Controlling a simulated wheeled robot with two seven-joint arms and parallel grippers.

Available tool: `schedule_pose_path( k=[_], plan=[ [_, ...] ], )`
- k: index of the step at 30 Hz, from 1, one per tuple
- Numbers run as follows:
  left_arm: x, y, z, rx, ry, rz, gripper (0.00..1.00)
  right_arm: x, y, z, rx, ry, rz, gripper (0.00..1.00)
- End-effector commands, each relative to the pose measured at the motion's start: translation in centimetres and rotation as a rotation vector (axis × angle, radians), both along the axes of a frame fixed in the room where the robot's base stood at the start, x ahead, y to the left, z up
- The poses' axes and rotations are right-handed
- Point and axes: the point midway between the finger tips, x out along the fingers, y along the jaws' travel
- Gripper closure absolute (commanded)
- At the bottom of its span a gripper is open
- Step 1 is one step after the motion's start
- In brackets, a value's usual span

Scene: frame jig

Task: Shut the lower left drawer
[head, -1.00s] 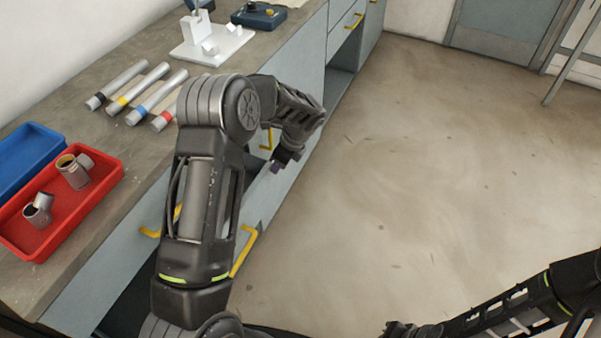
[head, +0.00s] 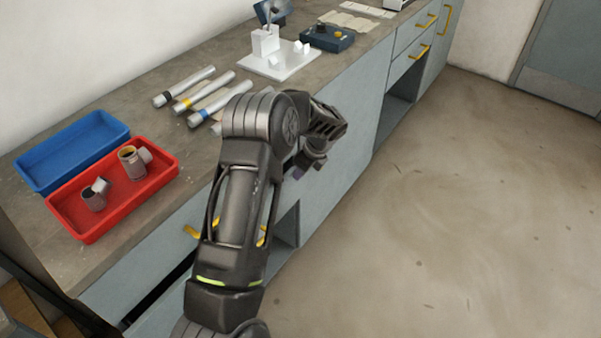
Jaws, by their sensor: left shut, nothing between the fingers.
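My left arm crosses the middle of the view and hides much of the cabinet's left end. My left gripper (head: 298,171) is beside the cabinet front, right of the drawers, shut and empty. Its fingertips are small and partly hidden. The lower left drawer (head: 155,322) shows as a grey strip at the bottom left, below a dark gap under the upper drawer front. It looks at least partly open, but my arm hides most of it. A yellow handle (head: 262,237) shows beside my forearm; I cannot tell which drawer it belongs to. My right gripper is out of view.
On the worktop are a red tray (head: 85,238) with metal pieces, a blue tray (head: 25,172), several banded tubes (head: 183,87) and a white fixture (head: 285,65). Another yellow handle (head: 190,231) is on the upper front. The floor at right is clear.

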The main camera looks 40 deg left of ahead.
Motion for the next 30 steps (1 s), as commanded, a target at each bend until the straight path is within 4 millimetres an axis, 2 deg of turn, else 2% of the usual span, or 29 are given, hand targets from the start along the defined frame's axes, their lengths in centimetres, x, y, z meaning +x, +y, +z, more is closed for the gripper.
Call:
schedule_pose_path(
  k=[5,11,21,25,30],
  plan=[
    [0.1,-0.6,0.0,0.0,0.0,-0.001,1.0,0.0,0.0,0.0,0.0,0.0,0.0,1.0],
    [0.2,-2.8,0.0,0.0,0.001,0.0,1.0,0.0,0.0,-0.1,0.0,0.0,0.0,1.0],
    [0.3,-5.6,6.7,0.0,-0.003,0.004,1.0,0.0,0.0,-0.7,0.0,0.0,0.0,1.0],
    [0.3,-6.3,8.4,0.0,-0.003,0.004,1.0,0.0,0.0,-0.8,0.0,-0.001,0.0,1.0],
    [0.3,-6.6,9.3,0.0,0.0,0.005,1.0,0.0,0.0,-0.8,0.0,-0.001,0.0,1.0]
  ],
)
